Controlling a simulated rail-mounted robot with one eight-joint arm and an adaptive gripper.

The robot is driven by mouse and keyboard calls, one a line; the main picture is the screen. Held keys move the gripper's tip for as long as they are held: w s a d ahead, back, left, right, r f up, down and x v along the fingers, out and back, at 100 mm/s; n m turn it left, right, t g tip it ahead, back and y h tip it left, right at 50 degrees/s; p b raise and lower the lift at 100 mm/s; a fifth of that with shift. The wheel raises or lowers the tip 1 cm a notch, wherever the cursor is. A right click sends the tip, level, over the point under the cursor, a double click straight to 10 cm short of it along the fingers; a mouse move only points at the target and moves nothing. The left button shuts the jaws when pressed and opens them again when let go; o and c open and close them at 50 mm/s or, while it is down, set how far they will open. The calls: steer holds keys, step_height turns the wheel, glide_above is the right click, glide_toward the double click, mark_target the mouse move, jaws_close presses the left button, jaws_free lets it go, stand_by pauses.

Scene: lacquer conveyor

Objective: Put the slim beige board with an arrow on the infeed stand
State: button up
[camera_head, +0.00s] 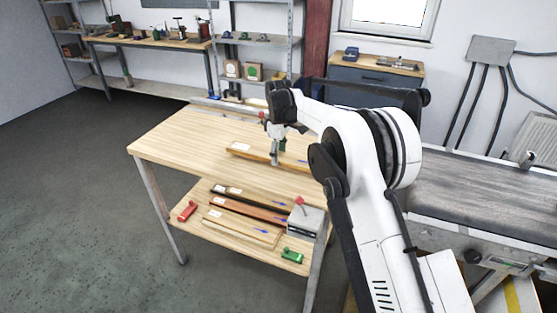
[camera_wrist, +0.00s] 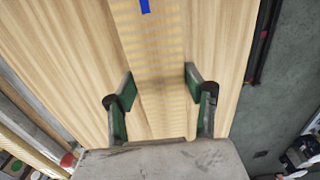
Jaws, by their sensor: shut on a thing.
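A slim beige board (camera_head: 240,147) with a white label and a blue arrow mark lies along the wooden table top (camera_head: 185,135). My gripper (camera_head: 275,158) comes down on the middle of the board and is shut on it. In the wrist view the pale board (camera_wrist: 158,45) runs between the two green-padded fingers (camera_wrist: 158,85), with part of its blue mark at the top edge. It appears at table-top level; I cannot tell whether it touches the top. I cannot tell which surface is the infeed stand.
The table's lower shelf holds a reddish-brown board (camera_head: 250,212), a beige board (camera_head: 235,227), a red block (camera_head: 187,211), a green block (camera_head: 292,256) and a grey box (camera_head: 305,220). A dark conveyor belt (camera_head: 480,195) stands right of my arm. The table top's left part is clear.

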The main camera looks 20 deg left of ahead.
steer(key=shift+f, duration=1.25)
steer(key=shift+f, duration=0.25)
steer(key=o, duration=1.5)
steer(key=shift+r, duration=0.1)
steer(key=shift+c, duration=0.2)
step_height(320, 180, up, 12)
steer(key=shift+r, duration=0.2)
